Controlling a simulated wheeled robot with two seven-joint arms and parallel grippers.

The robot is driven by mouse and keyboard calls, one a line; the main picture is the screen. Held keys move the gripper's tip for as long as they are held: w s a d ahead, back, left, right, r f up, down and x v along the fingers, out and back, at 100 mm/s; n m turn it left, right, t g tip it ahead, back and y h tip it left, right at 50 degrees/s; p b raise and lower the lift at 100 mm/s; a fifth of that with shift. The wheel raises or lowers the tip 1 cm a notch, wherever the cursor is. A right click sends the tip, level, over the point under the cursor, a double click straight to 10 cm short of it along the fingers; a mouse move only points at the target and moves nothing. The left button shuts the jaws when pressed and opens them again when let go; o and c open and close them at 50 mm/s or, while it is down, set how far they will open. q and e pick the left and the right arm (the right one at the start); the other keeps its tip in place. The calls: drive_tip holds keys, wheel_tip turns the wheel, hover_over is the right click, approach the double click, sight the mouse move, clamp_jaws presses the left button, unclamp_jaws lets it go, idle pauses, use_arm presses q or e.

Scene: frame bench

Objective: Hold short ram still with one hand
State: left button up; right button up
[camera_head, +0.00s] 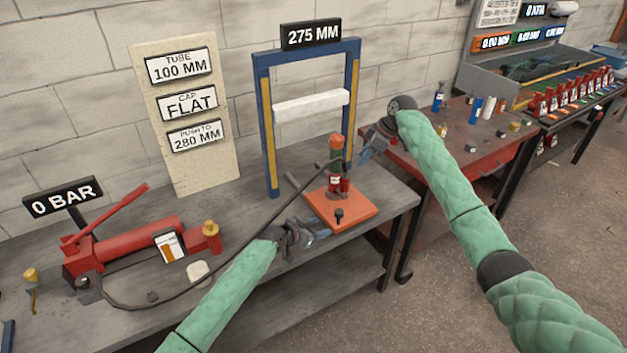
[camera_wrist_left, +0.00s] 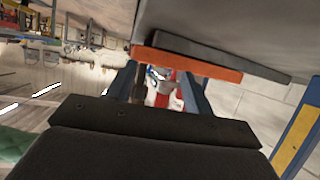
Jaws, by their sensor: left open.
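A short red ram (camera_head: 335,178) with an orange-brown top stands upright on an orange base plate (camera_head: 360,204) within the blue press frame (camera_head: 266,120). A dark hose reaches it. My left gripper (camera_head: 312,236) is open, low at the front left of the plate and apart from the ram. In the left wrist view its two fingers (camera_wrist_left: 162,92) are spread, with red parts of the ram (camera_wrist_left: 163,96) visible beyond them and the orange plate (camera_wrist_left: 215,70) above. My right gripper (camera_head: 366,148) is just right of the ram's top; its jaws are too small to read.
A red hand pump (camera_head: 130,243) with its hose lies at left on the grey bench. A white bar (camera_head: 311,106) spans the frame above the ram. Sign boards stand behind. A red bench (camera_head: 440,150) and a table of red bottles are at right.

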sight(331, 177)
use_arm(q)
drive_tip(key=w+a+r+m+h, duration=0.2)
drive_tip(key=w+r, duration=0.8)
drive_tip(key=w, duration=0.3)
drive_tip(key=shift+g, duration=0.4)
drive_tip(key=shift+x, duration=3.8)
drive_tip(key=shift+w+a+f, duration=0.1)
clamp_jaws()
